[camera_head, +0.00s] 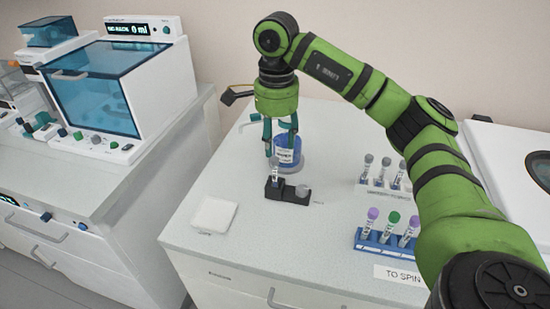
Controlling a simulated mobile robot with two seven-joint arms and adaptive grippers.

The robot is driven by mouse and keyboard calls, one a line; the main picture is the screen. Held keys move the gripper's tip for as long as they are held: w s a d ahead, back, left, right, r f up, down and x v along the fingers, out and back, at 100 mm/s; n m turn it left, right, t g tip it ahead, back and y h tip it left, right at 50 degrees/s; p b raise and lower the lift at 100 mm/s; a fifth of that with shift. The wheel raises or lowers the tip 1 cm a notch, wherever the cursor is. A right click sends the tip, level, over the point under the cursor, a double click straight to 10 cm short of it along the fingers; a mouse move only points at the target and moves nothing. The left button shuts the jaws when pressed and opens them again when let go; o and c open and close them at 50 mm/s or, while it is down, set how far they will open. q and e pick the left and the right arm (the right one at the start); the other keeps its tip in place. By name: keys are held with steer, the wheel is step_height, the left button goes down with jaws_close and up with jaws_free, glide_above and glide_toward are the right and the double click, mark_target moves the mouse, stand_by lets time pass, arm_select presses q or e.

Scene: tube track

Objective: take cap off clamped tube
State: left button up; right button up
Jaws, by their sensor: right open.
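A small labelled tube (275,174) stands upright in a black clamp block (290,196) on the white bench. Its top looks grey, but it is too small to tell cap from tube clearly. A grey round piece (302,190) sits at the right end of the block; I cannot tell whether it is a knob or a loose cap. My right gripper (280,142) is open and points down, just above and behind the tube's top in the picture. It does not visibly hold anything. My left gripper is out of view.
A blue-labelled jar (287,152) stands behind the clamp, partly covered by my gripper. A white pad (214,214) lies left of it. A blue rack (386,246) with capped tubes and a rack of grey-capped tubes (384,188) stand right.

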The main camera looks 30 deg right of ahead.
mark_target(275, 159)
step_height(275, 159, down, 4)
steer(key=shift+w+r+p, duration=0.1)
steer(key=shift+p, duration=0.5)
steer(key=shift+f, duration=0.3)
steer(key=shift+c, duration=1)
steer(key=c, duration=0.5)
steer(key=shift+c, duration=0.4)
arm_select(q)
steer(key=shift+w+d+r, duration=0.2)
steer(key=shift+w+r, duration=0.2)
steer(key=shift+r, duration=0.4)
